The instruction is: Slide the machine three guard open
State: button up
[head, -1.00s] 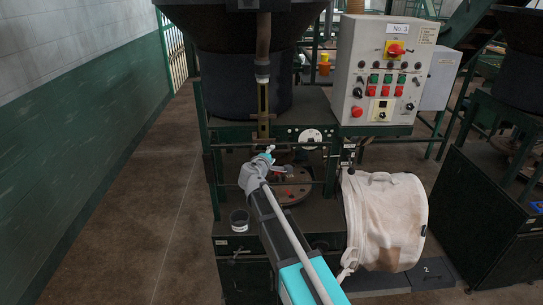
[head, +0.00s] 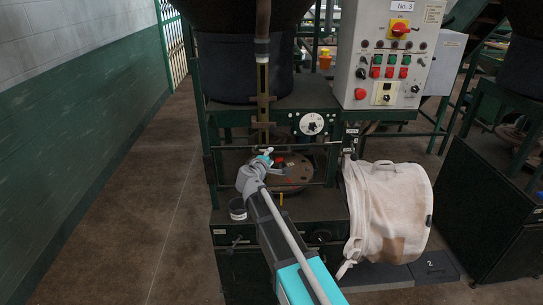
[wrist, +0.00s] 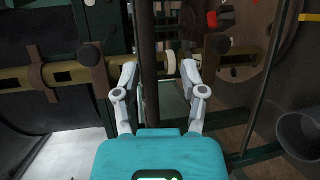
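Machine three (head: 222,218) stands ahead in the head view, with a "No.3" label (head: 401,6) on its grey control panel (head: 369,28). Thin dark rails cross its open front; I cannot tell for sure which belong to the guard. My gripper (head: 266,154) is at the left half of this opening, in front of the round plate (head: 300,176). In the wrist view my gripper (wrist: 159,72) is open, its two pale fingers apart. A dark bar (wrist: 148,50) runs between and beyond the fingers. I cannot tell whether they touch it.
A brassy post (head: 263,105) rises just behind my gripper. A small grey cup (head: 238,210) stands at the left front ledge; it also shows in the wrist view (wrist: 299,136). A white cloth bag (head: 388,208) hangs at the right. Open floor (head: 150,200) lies left.

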jog(key=p+v, duration=0.2)
jog(key=v, duration=1)
jog(key=s+d+f+m+g+h, duration=0.25)
jog(key=d+f+m+g, duration=0.2)
jog(key=d, duration=0.55)
jog(key=s+d+f+m+g+y, duration=0.4)
jog(key=s+d+f+m+g, duration=0.1)
jog(key=s, duration=0.3)
jog(key=s+d+f+m+g+y, duration=0.4)
jog(key=s+d+f+m+g, duration=0.1)
jog(key=s, duration=0.4)
jog(key=shift+d+f, duration=0.25)
jog(key=shift+f, duration=0.1)
